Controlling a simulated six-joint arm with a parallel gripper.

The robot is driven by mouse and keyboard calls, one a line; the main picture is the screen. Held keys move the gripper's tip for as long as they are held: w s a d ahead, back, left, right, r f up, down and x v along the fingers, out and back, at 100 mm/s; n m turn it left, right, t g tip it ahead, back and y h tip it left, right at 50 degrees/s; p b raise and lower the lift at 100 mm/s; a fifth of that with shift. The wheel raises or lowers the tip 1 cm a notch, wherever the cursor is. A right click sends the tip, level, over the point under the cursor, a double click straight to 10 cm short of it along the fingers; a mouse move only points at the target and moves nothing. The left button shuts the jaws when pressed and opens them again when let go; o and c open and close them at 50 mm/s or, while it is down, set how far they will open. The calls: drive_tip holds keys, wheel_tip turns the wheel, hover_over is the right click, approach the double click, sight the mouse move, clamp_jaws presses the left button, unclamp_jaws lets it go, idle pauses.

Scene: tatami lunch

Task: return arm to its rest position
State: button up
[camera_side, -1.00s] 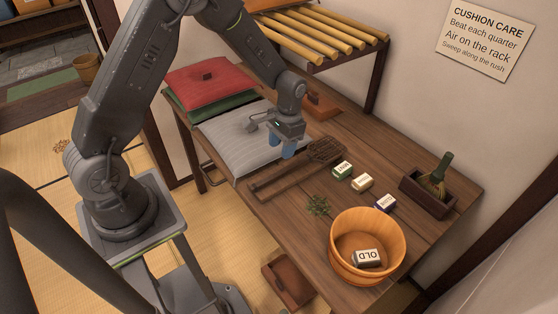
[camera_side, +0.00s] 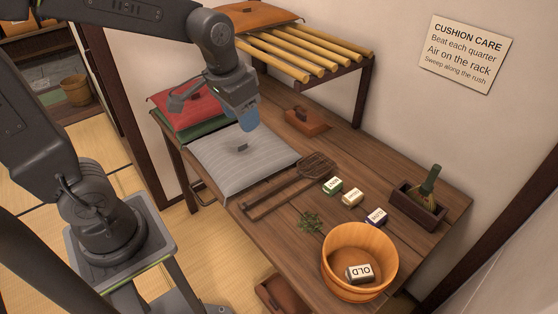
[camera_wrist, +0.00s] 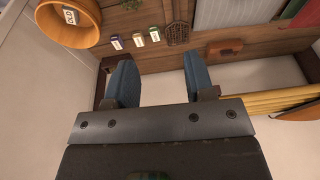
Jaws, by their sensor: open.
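My gripper (camera_side: 244,118) is raised above the grey cushion (camera_side: 235,170) near the back left of the wooden table in the side view. In the wrist view my gripper (camera_wrist: 158,82) shows two blue fingers spread wide apart with nothing between them. The grey cushion lies flat on the table beside a stack of red (camera_side: 185,100) and green (camera_side: 205,132) cushions. An orange cushion (camera_side: 255,15) lies on the slatted rack.
The bamboo rack (camera_side: 310,62) stands behind my gripper. A wooden beater (camera_side: 300,180), small labelled boxes (camera_side: 352,198), a brush in a dark box (camera_side: 420,208) and a wooden tub (camera_side: 345,250) holding a box marked OLD occupy the table. A reddish-brown block (camera_side: 306,122) sits by the wall.

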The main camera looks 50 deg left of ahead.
drive_tip(key=s+d+r+t, duration=0.2)
drive_tip(key=s+r+t, duration=0.1)
drive_tip(key=s, duration=0.7)
drive_tip(key=shift+r, duration=0.15)
